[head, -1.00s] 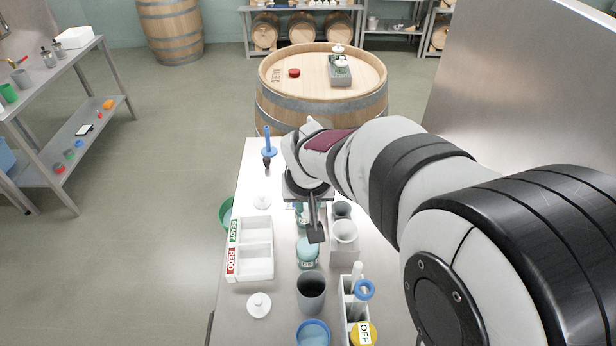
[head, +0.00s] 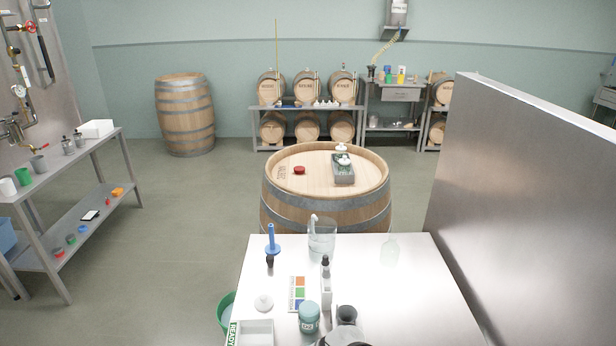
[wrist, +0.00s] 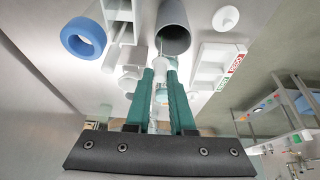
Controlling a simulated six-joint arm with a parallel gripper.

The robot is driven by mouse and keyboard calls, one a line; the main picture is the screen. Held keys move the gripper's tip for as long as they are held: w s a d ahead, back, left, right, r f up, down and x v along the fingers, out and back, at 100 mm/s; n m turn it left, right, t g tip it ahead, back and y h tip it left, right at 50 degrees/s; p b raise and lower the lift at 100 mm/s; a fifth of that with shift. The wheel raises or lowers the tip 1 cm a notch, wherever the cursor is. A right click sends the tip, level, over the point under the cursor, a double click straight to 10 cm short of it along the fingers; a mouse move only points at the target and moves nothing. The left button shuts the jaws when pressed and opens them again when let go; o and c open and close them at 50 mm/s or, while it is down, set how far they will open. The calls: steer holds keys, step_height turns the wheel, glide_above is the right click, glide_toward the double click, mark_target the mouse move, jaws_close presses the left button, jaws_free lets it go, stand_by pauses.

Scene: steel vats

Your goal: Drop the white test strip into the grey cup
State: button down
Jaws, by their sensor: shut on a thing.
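My gripper (wrist: 161,74) shows in the wrist view with its two teal fingers close together. It is shut on a small white piece, the test strip (wrist: 160,62), mostly hidden between the fingertips. The grey cup (wrist: 173,22) lies just beyond the fingertips in the wrist view, its dark open mouth facing the camera. The strip appears near the cup's mouth in the picture; I cannot tell the gap or whether it is over the opening.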

steer(key=c, duration=0.7)
jaws_free()
steer(key=v, duration=1.5)
steer(key=shift+s+r, duration=0.2)
steer(key=shift+r, duration=0.15)
steer(key=s+d+f+m+g+y, duration=0.1)
steer(key=s+d+f+m+g, duration=0.2)
steer(key=s+f, duration=0.6)
steer(key=s+m+g, duration=0.1)
steer(key=s+m, duration=0.1)
steer(key=shift+m+g+y, duration=0.3)
steer(key=shift+y, duration=0.1)
